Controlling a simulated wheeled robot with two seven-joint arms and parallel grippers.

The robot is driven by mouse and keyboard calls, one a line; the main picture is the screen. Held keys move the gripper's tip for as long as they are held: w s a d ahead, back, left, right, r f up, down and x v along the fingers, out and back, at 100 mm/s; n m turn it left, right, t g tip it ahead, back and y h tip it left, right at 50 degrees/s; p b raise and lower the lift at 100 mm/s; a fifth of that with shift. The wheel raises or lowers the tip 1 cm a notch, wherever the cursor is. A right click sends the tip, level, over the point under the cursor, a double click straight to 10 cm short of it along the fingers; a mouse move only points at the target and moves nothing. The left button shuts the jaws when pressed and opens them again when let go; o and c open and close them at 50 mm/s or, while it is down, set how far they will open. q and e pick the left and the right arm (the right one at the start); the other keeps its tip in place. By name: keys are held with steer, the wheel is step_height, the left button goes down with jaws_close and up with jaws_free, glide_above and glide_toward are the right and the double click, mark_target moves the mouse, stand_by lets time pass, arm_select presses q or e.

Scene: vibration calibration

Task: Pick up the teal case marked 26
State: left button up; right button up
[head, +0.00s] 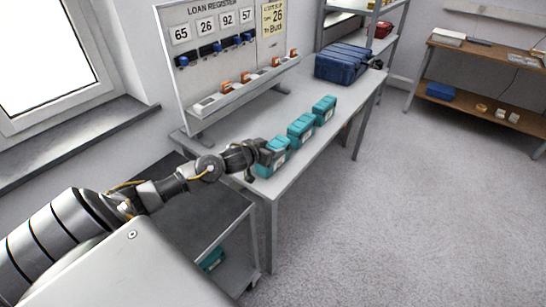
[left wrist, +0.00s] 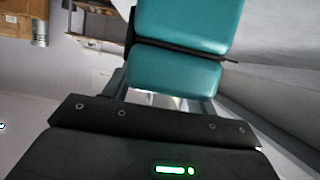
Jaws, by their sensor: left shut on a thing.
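Three teal cases stand in a row on the long grey table: the nearest case (head: 272,166), the middle case (head: 301,130) and the far case (head: 324,110). Their labels are too small to read, so I cannot tell which is 26. My left gripper (head: 264,157) is shut on the nearest teal case at its near left side. In the left wrist view this case (left wrist: 180,68) fills the top middle, between the fingers, its label hidden. I cannot tell whether it rests on the table or is slightly raised. My right gripper is out of view.
A board (head: 215,45) with tags 65, 26, 92, 57 and a yellow note stands behind the cases. A blue case (head: 342,64) lies at the table's far end. Another teal case (head: 212,259) is on the cart's lower shelf. A wooden bench (head: 480,62) stands right; the floor between is clear.

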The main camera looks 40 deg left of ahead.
arm_select(q)
steer(key=c, duration=0.5)
steer(key=shift+r, duration=0.1)
steer(key=shift+c, duration=0.6)
